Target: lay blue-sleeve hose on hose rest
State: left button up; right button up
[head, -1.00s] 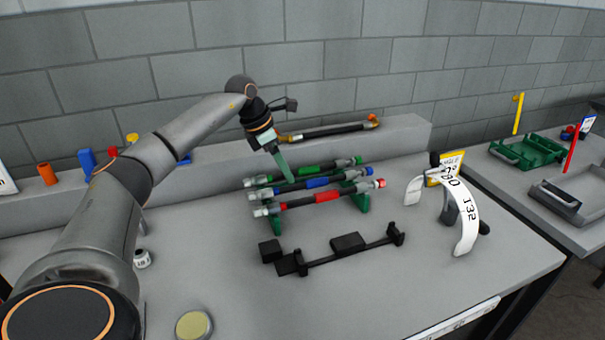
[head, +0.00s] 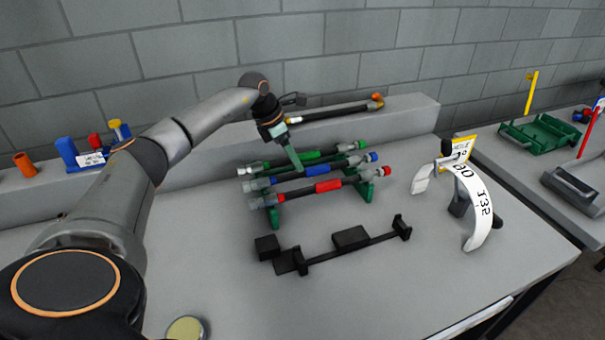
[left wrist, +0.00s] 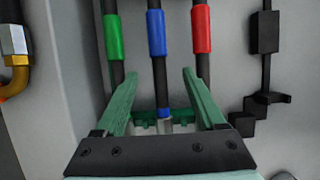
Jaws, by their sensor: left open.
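The blue-sleeve hose (head: 319,169) lies across a green rack (head: 272,217), between a green-sleeve hose (head: 308,155) and a red-sleeve hose (head: 328,185). My left gripper (head: 296,168) points down at the hoses, left of the blue sleeve. In the left wrist view its open jaws (left wrist: 157,76) stand either side of the blue-sleeve hose (left wrist: 156,34), with nothing gripped. I cannot tell whether its fingertips touch the hose. A black fixture with blocks and a bar (head: 340,251), possibly the hose rest, sits empty in front of the rack. My right gripper is not in view.
A white curved strip on a stand (head: 480,205) is at the right. Another hose with an orange end (head: 335,114) lies on the ledge behind. Blue and red parts (head: 80,152) stand at the back left. The table in front of the black fixture is clear.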

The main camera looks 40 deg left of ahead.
aim_at(304, 174)
pick_arm(q)
jog(key=shift+x, duration=2.8)
jog(key=shift+a, duration=0.15)
jog(key=shift+c, duration=0.4)
grip_shut()
jog(key=shift+r, duration=0.2)
